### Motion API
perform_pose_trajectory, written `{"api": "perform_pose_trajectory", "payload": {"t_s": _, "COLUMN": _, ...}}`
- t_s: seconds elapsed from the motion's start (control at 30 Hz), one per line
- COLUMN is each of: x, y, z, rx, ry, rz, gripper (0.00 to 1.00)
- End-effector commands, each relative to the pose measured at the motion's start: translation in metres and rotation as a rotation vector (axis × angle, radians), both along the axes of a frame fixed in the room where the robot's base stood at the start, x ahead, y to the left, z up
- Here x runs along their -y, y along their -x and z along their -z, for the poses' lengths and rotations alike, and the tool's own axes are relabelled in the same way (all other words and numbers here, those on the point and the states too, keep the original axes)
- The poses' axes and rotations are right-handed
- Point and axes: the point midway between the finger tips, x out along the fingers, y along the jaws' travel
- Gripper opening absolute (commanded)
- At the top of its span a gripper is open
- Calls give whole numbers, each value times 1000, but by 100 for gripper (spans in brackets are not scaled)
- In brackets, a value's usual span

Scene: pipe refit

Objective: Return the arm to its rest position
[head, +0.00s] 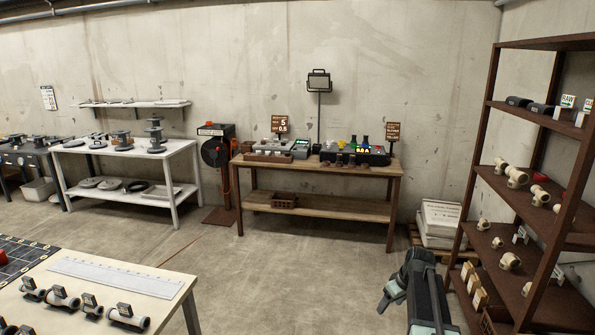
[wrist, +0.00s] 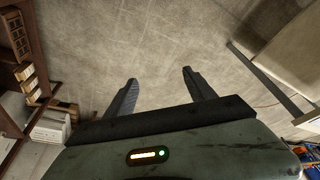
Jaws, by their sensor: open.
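My arm shows at the lower right of the head view, in front of the brown shelf rack, with my gripper (head: 391,296) low over the floor. In the wrist view my gripper (wrist: 158,90) has its two dark fingers spread well apart. Nothing is between the fingers; only bare concrete floor shows behind them. No object is held.
The brown shelf rack (head: 484,170) with pipe fittings stands close on the right. A pale table (head: 120,283) with fittings is at the lower left. A wooden bench (head: 320,168) and white boxes (head: 440,215) stand at the back. The middle floor (head: 270,262) is clear.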

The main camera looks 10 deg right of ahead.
Motion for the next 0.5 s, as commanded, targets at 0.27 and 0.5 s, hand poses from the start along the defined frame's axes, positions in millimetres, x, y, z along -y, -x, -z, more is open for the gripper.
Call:
{"api": "perform_pose_trajectory", "payload": {"t_s": 0.27, "x": -214, "y": 61, "z": 0, "rx": -132, "ry": 22, "rz": -104, "gripper": 64}}
{"api": "perform_pose_trajectory", "payload": {"t_s": 0.5, "x": -243, "y": 156, "z": 3, "rx": -280, "ry": 69, "rz": 189, "gripper": 64}}
